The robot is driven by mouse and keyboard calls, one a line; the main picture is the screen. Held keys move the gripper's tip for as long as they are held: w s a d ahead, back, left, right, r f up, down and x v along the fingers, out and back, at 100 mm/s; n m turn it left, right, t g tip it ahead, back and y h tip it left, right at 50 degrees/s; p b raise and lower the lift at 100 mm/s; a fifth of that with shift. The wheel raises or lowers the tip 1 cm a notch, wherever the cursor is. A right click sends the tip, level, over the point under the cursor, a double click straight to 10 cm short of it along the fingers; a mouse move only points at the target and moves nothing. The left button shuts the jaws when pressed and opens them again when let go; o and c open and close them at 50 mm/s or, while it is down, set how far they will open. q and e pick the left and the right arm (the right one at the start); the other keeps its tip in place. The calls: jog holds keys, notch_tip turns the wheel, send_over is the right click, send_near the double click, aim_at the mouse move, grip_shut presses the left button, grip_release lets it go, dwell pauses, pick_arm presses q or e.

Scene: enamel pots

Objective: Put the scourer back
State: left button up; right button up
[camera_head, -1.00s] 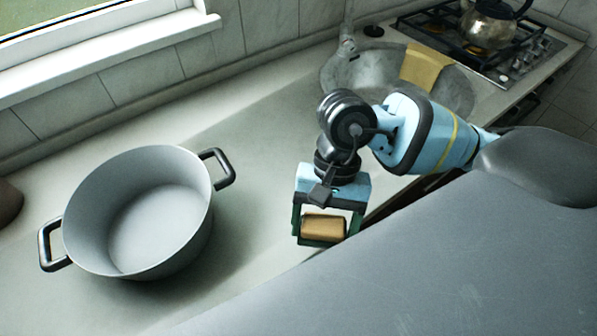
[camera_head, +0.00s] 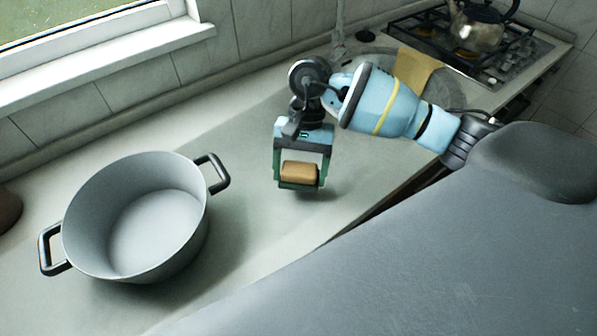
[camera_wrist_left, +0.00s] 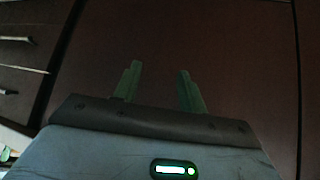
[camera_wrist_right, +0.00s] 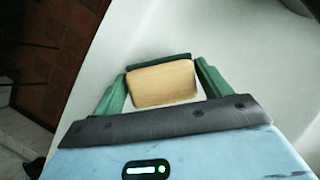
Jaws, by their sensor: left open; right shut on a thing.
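The scourer (camera_head: 299,172) is a small tan block with a dark green side. My right gripper (camera_head: 299,182) is shut on it and holds it over the counter, to the right of the grey pot. The scourer also shows between the green fingers in the right wrist view (camera_wrist_right: 161,84). Its underside is hidden, and the height above the counter is hard to tell. My left gripper (camera_wrist_left: 158,85) is open and empty in the left wrist view, facing dark brown panels. It does not show in the head view.
A large grey pot (camera_head: 137,217) with two black handles stands on the counter (camera_head: 235,255). A round sink (camera_head: 372,75) with a yellow cloth (camera_head: 417,70) over its edge lies behind my right arm. A kettle (camera_head: 478,25) sits on the gas hob (camera_head: 520,58).

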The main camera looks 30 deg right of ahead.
aim_at(298, 174)
jog(key=shift+w+d+f, duration=0.1)
jog(key=shift+w+d, duration=0.15)
jog(key=shift+w, duration=0.65)
notch_tip(298, 174, down, 3)
jog(key=shift+w+f+p, duration=0.1)
jog(key=shift+f+p, duration=0.1)
jog(key=shift+p, duration=0.15)
pick_arm(q)
jog(key=shift+w+r, duration=0.35)
jog(key=shift+r, duration=0.1)
pick_arm(e)
jog(key=shift+f, duration=0.1)
jog(key=shift+f, duration=0.25)
jog(key=o, duration=0.9)
jog(key=shift+r, duration=0.1)
pick_arm(q)
jog(key=shift+s+f, duration=0.2)
